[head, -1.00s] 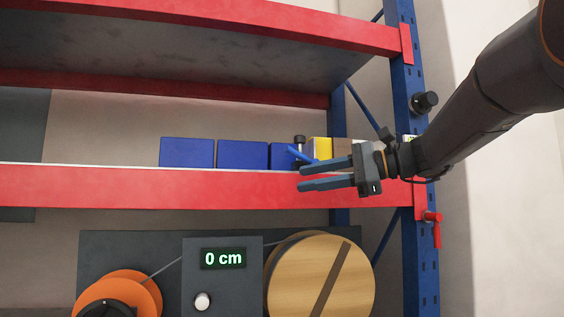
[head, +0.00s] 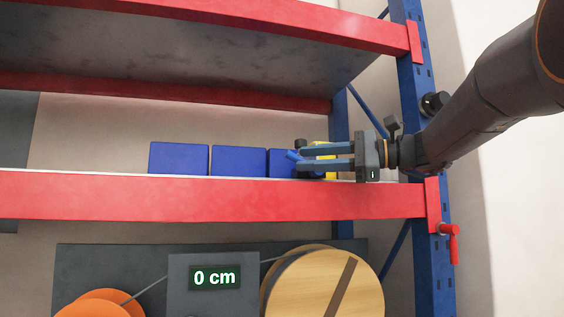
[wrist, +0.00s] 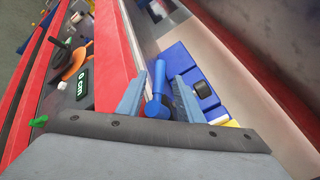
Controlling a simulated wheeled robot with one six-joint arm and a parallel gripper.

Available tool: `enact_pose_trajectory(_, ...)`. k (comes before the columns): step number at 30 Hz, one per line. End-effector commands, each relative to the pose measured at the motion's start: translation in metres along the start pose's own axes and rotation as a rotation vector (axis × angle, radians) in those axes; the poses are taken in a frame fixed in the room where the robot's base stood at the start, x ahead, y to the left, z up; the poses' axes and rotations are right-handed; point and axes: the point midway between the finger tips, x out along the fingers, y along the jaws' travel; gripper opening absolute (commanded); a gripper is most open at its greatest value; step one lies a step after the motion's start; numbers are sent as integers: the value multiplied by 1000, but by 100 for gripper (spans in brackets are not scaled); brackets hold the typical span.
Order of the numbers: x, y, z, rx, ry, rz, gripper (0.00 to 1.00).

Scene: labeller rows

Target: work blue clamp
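The blue clamp shows as a blue lever (wrist: 158,82) with a round end, in the wrist view between my two fingers. In the head view only a small part of the blue lever (head: 293,155) shows at my fingertips, just above the red shelf beam. My gripper (head: 300,158) is open and level, pointing left; it also shows in the wrist view (wrist: 157,88). One finger lies on each side of the lever, and I see no clear contact. The lever's lower mounting is hidden.
Several blue boxes (head: 239,161) stand in a row on the shelf, with a yellow box (head: 326,148) behind my fingers. The red beam (head: 200,197) runs just below my gripper. A red valve handle (head: 453,240) sits on the blue upright (head: 412,90). A display (head: 214,277) reads 0 cm.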

Motion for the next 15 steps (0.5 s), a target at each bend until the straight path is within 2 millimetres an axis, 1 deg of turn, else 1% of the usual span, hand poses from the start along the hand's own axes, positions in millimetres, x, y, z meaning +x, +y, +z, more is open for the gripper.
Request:
enact_pose_trajectory(9, 48, 0, 3, 2, -5, 5, 33)
enact_pose_trajectory(15, 69, 0, 2, 1, -1, 2, 33)
